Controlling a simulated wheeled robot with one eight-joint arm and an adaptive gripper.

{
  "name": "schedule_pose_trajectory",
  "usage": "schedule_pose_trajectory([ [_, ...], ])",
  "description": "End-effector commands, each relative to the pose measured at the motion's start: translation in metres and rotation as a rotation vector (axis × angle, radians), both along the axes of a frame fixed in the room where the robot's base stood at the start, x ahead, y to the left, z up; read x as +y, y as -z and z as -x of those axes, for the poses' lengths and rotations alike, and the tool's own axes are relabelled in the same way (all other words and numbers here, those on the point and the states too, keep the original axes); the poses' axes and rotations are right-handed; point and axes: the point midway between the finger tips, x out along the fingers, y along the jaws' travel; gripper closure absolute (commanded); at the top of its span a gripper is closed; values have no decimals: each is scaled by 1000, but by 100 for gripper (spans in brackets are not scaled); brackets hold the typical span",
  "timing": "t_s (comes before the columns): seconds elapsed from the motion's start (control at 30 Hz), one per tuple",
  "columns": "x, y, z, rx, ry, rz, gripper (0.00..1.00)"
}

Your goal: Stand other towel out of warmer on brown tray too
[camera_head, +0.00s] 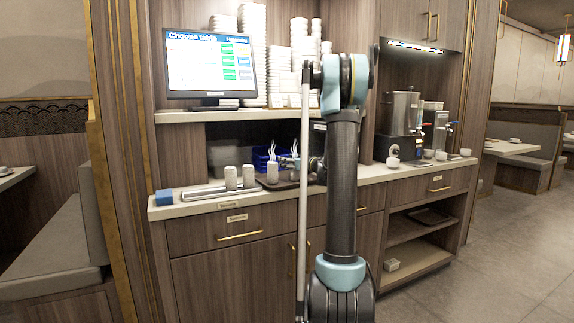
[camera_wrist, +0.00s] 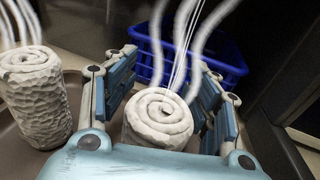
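Two white rolled towels with steam rising stand upright. The first towel (camera_wrist: 38,95) stands on the brown tray (camera_wrist: 85,83) at the left of the wrist view; the head view shows it too (camera_head: 272,173). The second towel (camera_wrist: 160,120) stands between the fingers of my gripper (camera_wrist: 168,92), its spiral top facing up. The fingers are spread on both sides of it, with a gap at its left; contact at its right is unclear. In the head view my gripper is mostly hidden behind my arm. Two white cylinders (camera_head: 231,178) stand at a long steel holder (camera_head: 203,194); I cannot tell whether they are towels.
A blue basket (camera_wrist: 190,60) stands just behind the towels. A monitor (camera_head: 209,64) and stacked white cups (camera_head: 252,45) are on the shelf above. A blue block (camera_head: 164,197) lies at the counter's left end. Urns (camera_head: 400,112) and small cups stand at the right.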

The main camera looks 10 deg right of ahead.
Motion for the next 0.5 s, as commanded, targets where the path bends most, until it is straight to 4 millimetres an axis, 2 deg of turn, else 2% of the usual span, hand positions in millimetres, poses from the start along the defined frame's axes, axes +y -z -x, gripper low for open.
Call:
schedule_pose_trajectory([
  [0.3,-1,-1,1,0,1,0,44],
  [0.5,-16,-2,20,0,3,0,44],
])
